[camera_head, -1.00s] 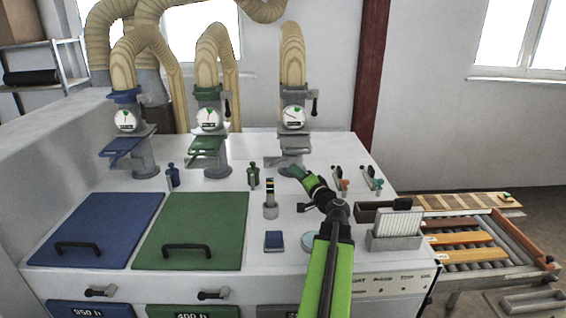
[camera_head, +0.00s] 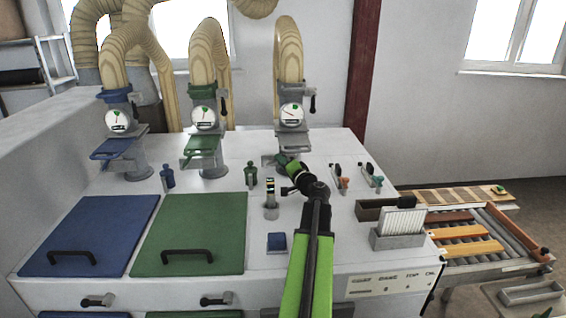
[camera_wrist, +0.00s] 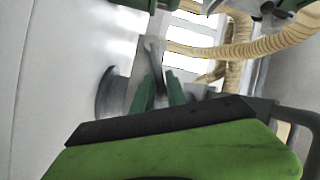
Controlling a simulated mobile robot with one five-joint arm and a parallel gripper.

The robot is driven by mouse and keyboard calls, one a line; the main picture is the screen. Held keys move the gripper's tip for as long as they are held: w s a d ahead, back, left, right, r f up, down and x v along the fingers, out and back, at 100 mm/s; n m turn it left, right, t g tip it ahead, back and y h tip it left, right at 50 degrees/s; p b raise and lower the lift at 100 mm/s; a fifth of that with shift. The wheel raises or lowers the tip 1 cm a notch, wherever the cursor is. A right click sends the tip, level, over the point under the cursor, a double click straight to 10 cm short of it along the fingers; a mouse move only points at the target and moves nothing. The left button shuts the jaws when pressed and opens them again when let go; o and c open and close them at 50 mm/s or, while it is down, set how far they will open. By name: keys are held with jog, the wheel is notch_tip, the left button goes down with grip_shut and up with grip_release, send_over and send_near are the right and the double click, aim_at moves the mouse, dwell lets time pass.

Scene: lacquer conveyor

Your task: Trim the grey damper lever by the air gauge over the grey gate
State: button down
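The grey gate (camera_head: 276,160) stands at the right of three duct gates. Its round white air gauge (camera_head: 292,114) is above it. My gripper (camera_head: 287,163) is low in front of the grey gate, below the gauge and lever, and hides part of the gate's stand. In the wrist view, my two green fingers (camera_wrist: 160,92) are apart with a gap between them. A grey piece of the gate (camera_wrist: 155,55) shows just beyond the fingertips; I cannot tell whether they touch it.
The green gate (camera_head: 205,143) and blue gate (camera_head: 113,149) stand to the left. A green knob (camera_head: 251,174) and a grey post (camera_head: 270,195) are near my arm. Orange-tipped clips (camera_head: 341,178) and a card holder (camera_head: 398,235) are at the right.

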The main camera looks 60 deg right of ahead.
jog(key=shift+s+d, duration=0.15)
dwell(1.2)
jog(key=shift+r, duration=0.1)
